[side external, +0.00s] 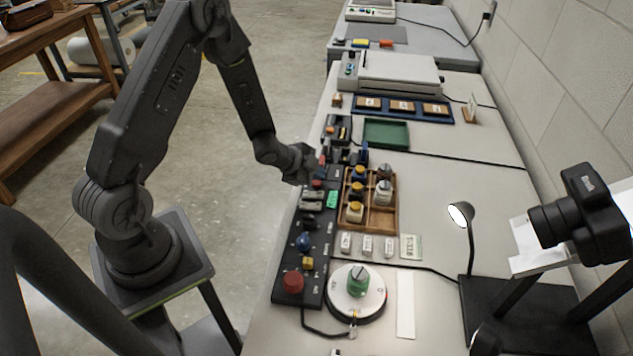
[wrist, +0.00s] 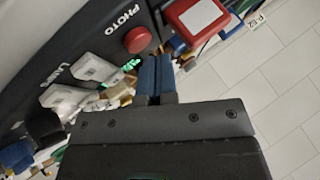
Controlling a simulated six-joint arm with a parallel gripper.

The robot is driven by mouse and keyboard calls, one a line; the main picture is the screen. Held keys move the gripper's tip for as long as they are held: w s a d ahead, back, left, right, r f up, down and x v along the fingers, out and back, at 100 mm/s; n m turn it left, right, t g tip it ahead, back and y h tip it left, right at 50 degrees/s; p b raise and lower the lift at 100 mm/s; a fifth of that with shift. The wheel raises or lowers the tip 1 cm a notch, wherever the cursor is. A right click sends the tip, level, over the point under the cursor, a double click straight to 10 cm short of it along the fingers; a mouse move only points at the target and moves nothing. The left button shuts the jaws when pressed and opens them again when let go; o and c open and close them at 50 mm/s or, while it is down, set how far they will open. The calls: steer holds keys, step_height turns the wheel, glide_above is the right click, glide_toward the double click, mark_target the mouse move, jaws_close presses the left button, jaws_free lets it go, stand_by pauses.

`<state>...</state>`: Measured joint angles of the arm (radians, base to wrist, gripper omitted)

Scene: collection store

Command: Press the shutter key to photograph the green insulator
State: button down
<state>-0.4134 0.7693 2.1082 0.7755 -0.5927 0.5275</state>
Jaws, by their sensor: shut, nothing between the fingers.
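The green insulator (side external: 358,281) stands upright on a round white turntable (side external: 343,303) near the front of the bench. A black camera (side external: 575,215) on a stand at the right faces left towards the bench. A round red key (wrist: 138,40) beside the word PHOTO shows on the black control panel (wrist: 100,20) in the wrist view; it looks unpressed, though its height is hard to judge. My gripper (side external: 322,167) is at the panel's far end in the side view. Its blue fingers (wrist: 155,62) are shut and empty, their tips close beside the red key; I cannot tell contact.
A wooden tray (side external: 394,222) of several insulators stands right of the panel (side external: 283,265). White rocker switches (wrist: 85,75) and a red box (wrist: 196,20) flank the key. A desk lamp (side external: 464,215) stands by the camera. A green tray (side external: 387,134) lies farther back.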

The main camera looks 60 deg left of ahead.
mark_target(316, 184)
steer(key=shift+f, duration=0.65)
stand_by(0.6)
steer(key=shift+r, duration=0.9)
steer(key=shift+r, duration=2.55)
